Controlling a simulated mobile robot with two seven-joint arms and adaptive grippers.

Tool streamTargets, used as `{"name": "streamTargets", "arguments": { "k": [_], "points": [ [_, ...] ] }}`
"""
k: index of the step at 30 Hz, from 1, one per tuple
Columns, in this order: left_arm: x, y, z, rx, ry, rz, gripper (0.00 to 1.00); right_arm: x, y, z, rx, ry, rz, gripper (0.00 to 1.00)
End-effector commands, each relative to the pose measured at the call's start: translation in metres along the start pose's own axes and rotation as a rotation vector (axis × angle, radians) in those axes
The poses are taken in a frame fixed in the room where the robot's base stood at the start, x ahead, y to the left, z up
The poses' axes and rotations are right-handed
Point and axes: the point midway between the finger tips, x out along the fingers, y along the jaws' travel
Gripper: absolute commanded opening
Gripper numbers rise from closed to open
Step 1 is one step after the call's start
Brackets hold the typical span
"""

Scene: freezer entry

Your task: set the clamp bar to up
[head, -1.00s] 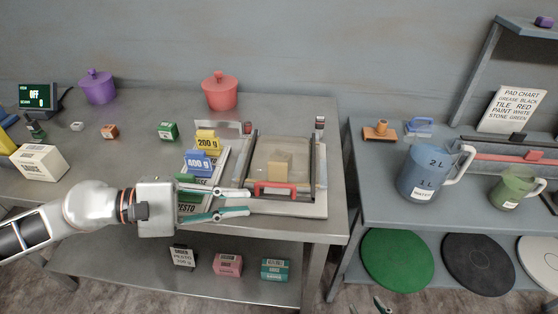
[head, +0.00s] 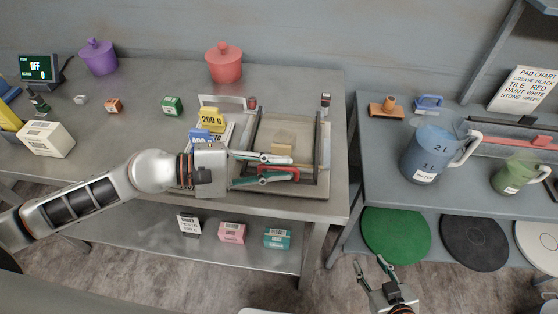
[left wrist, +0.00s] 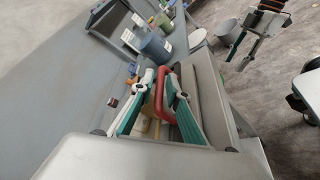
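The clamp bar is a red handle (head: 281,168) at the front of a flat press with a clear panel (head: 285,130) on the left table. It looks low, lying near the front edge. My left gripper (head: 291,167) reaches in from the left, its teal fingers apart on either side of the red bar. In the left wrist view the red bar (left wrist: 163,88) shows between the two fingers (left wrist: 160,80); I cannot tell whether they touch it. A tan block (head: 283,149) shows at the press. My right gripper (head: 371,266) is open and empty, low at the front right.
Yellow (head: 213,118) and blue (head: 200,138) weights stand just left of the press. A red pot (head: 224,65) stands behind. The right table holds a blue jug (head: 425,158) and a green jug (head: 515,176). A gap separates the tables.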

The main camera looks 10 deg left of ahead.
Motion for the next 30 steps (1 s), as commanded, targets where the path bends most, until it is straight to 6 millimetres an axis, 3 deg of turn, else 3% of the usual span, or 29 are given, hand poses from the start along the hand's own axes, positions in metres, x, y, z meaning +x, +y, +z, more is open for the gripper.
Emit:
{"name": "streamTargets", "arguments": {
  "k": [10, 12, 23, 30],
  "points": [
    [0.004, -0.001, 0.0, -0.001, -0.001, 0.0, 0.15, 0.001, 0.002, 0.009, 0.005, -0.019, 0.006, 0.4],
    [0.004, -0.001, 0.0, 0.0, -0.001, 0.0, 0.0, 0.001, 0.001, 0.009, 0.006, -0.019, 0.005, 0.4],
    [0.003, 0.003, 0.002, -0.012, -0.001, -0.007, 0.0, 0.0, 0.0, 0.004, 0.007, -0.008, 0.004, 0.4],
    [0.0, 0.023, 0.008, -0.082, 0.0, -0.036, 0.0, 0.001, -0.003, 0.004, 0.009, -0.004, 0.0, 0.4]
  ]
}}
